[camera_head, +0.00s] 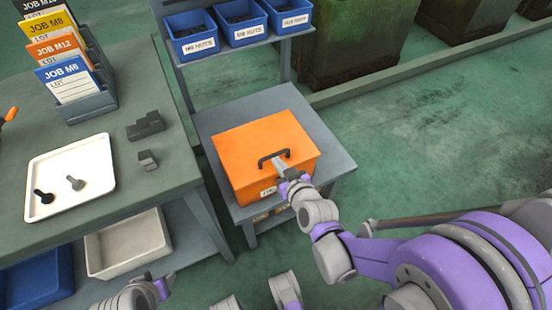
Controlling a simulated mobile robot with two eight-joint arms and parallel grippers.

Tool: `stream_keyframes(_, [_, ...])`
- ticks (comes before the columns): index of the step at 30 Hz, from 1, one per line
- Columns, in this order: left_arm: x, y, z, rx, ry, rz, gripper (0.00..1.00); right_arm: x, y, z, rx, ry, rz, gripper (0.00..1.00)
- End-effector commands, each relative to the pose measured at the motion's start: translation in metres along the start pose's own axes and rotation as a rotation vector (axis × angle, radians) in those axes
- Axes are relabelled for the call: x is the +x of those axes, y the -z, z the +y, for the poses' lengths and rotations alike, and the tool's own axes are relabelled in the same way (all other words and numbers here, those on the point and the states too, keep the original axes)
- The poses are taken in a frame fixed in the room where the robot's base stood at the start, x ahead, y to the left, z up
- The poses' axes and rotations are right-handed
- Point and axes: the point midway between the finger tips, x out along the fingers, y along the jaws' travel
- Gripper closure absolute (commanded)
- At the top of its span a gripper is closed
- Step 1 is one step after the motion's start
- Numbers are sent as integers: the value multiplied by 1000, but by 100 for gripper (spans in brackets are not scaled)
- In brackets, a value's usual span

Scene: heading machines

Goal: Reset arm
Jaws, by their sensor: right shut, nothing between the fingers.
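My right arm reaches in from the right, and its gripper (278,169) is shut and empty. Its fingertips are at the dark handle (268,155) on the lid of an orange box (243,148); I cannot tell whether they touch it. The box is closed and sits on a low grey stand (335,158). Part of my left arm shows at the bottom left edge, with what seems to be its gripper (162,287) at the end, small and cut off; whether it is open or shut does not show.
A grey workbench (130,180) on the left holds a white tray (100,153) with two bolts, dark blocks (146,126) and a rack of job cards (88,106). Blue bins (191,32) stand on a shelf behind the box. A pale bin (128,243) is under the bench.

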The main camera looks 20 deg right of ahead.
Motion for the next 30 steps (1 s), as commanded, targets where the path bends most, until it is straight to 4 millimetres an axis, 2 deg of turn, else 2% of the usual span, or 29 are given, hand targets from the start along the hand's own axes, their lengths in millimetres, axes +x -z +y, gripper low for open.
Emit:
stream_keyframes(1, [7,-2,0,0,0,-3,50,-4,-14,0,0,-1,-1,100])
stream_keyframes(3, [10,-3,0,0,0,-4,50,-13,-26,0,1,0,-1,100])
stream_keyframes(9, [19,-6,0,0,0,-7,50,-32,-51,1,3,0,0,100])
stream_keyframes(13, [21,-7,0,0,0,-8,50,-38,-57,1,2,1,1,100])
stream_keyframes(23, [21,-7,0,0,0,-8,50,-40,-58,0,2,6,-6,100])
stream_keyframes(26, [21,-7,0,0,0,-8,50,-40,-60,-7,1,30,-47,100])
stream_keyframes(30, [21,-7,0,0,0,-8,50,-45,-68,-24,2,88,-190,100])
